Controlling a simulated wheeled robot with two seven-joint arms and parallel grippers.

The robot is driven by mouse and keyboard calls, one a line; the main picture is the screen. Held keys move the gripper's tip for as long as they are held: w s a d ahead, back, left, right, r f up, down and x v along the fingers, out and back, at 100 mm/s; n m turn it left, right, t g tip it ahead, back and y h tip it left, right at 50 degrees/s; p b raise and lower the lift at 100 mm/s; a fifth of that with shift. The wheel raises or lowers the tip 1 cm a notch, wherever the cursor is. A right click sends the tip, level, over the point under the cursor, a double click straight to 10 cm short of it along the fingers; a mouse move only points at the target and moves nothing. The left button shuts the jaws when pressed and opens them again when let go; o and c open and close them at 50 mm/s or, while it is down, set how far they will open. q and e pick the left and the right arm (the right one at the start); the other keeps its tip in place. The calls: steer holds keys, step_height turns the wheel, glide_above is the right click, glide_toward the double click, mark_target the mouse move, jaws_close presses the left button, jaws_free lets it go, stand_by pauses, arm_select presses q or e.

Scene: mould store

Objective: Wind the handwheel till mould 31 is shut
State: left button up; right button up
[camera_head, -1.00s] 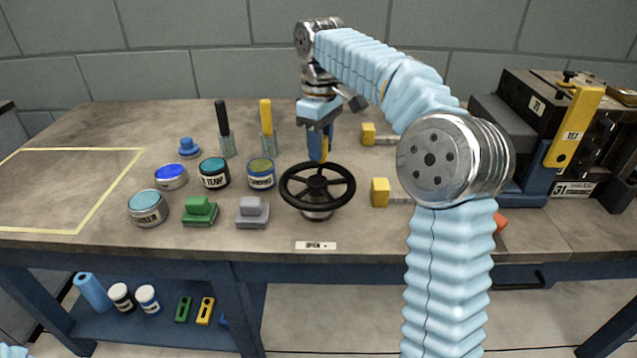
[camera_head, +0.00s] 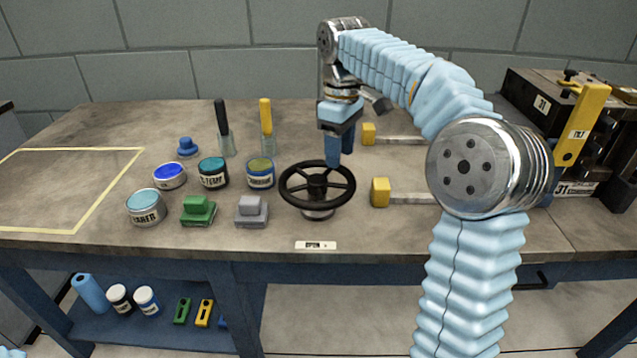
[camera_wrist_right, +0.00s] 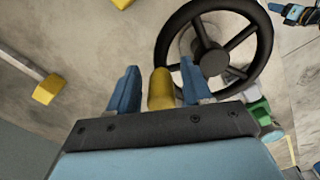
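The black handwheel (camera_head: 317,203) stands on the bench near its front edge; it also shows in the right wrist view (camera_wrist_right: 210,62). Its upright yellow grip (camera_wrist_right: 160,88) is by the rim in that view. My right gripper (camera_head: 340,152) is over the wheel's far side. In the wrist view the right gripper (camera_wrist_right: 158,88) has its fingers either side of the yellow grip, with gaps showing. The grip is hidden in the head view. Mould 31 (camera_head: 540,95), dark and labelled, is at the right, partly behind my arm; its gap is hidden. My left gripper is out of view.
A small label (camera_head: 315,245) is at the front edge.

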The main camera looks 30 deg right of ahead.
steer(key=shift+o, duration=1)
step_height(320, 180, up, 9)
steer(key=shift+w+f+p, duration=0.15)
steer(key=shift+f+p, duration=0.05)
steer(key=shift+p, duration=0.3)
steer(key=shift+r, duration=0.25)
